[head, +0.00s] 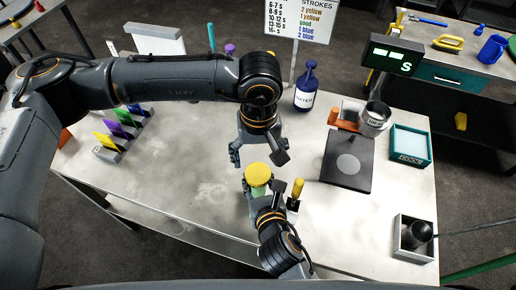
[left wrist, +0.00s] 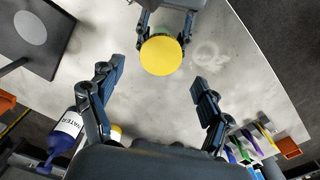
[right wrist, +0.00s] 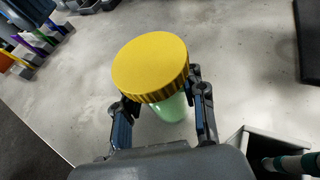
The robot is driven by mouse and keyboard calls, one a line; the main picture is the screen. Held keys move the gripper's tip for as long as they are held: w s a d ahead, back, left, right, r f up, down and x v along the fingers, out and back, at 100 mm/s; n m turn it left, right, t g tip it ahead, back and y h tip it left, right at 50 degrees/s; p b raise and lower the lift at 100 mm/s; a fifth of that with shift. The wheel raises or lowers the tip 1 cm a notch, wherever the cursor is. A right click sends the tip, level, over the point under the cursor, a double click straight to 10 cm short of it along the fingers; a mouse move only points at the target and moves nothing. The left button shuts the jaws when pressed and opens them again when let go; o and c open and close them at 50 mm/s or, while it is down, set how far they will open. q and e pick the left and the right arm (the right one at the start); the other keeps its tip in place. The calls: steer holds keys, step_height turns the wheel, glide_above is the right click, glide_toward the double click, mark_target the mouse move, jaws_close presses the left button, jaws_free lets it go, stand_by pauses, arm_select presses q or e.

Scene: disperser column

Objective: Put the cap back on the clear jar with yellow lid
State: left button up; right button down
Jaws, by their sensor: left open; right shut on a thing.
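The clear jar (right wrist: 170,108) has greenish contents and stands upright between the fingers of my right gripper (head: 262,191), which is shut on it. The yellow cap (right wrist: 150,64) sits over the jar's mouth, wider than the jar; it also shows in the head view (head: 258,174) and in the left wrist view (left wrist: 161,55). I cannot tell whether it is screwed down. My left gripper (head: 257,156) is open and empty, just beyond the jar. In the left wrist view its fingers (left wrist: 158,80) are spread apart, with the cap ahead of them.
A blue water bottle (head: 306,88) stands beyond my left gripper. A small yellow-handled item (head: 297,188) is right of the jar. The table's left middle is clear.

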arm_select(q)
steer(key=n, duration=0.4)
steer(key=shift+r, duration=0.1)
steer(key=n, duration=0.6)
steer(key=shift+r+n, duration=0.2)
steer(key=shift+n, duration=0.1)
steer(key=n, duration=0.4)
steer(key=shift+r, duration=0.15)
steer(key=n, duration=0.4)
steer(key=shift+r, duration=0.15)
steer(key=n, duration=0.4)
steer(key=shift+r, duration=0.1)
steer(key=n, duration=0.4)
steer(key=shift+r+n, duration=0.15)
steer(key=shift+n, duration=0.15)
steer(key=n, duration=0.4)
steer(key=shift+r, duration=0.1)
steer(key=n, duration=0.4)
steer(key=shift+a+r+n, duration=0.1)
steer(key=shift+r+n, duration=0.05)
steer(key=shift+n, duration=0.15)
